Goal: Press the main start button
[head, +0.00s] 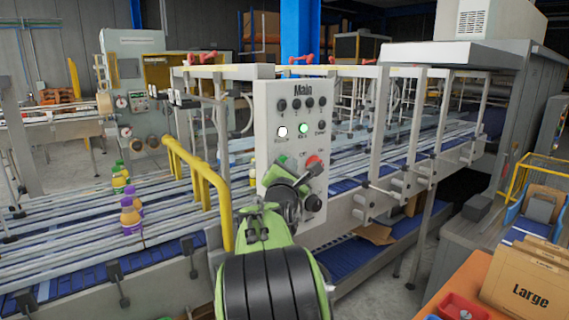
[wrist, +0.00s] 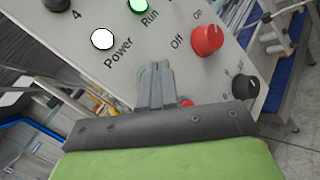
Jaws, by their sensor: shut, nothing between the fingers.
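The control panel marked Main (head: 262,112) stands upright in front of me, and it fills the top of the wrist view (wrist: 120,70). A green button (head: 282,159) shows on its lower left, just above my gripper (head: 298,182). In the wrist view my gripper (wrist: 156,70) has its fingers together with nothing between them. The tips point at the panel below the Power and Run lamps and cover most of the green button there. I cannot tell whether they touch it.
The white Power lamp (head: 282,131) and green Run lamp (head: 303,128) are lit. A red Off/On knob (wrist: 207,40) sits right of the fingers, a black knob (wrist: 245,87) lower right. Yellow rails (head: 200,180) and a conveyor with bottles (head: 130,215) lie left.

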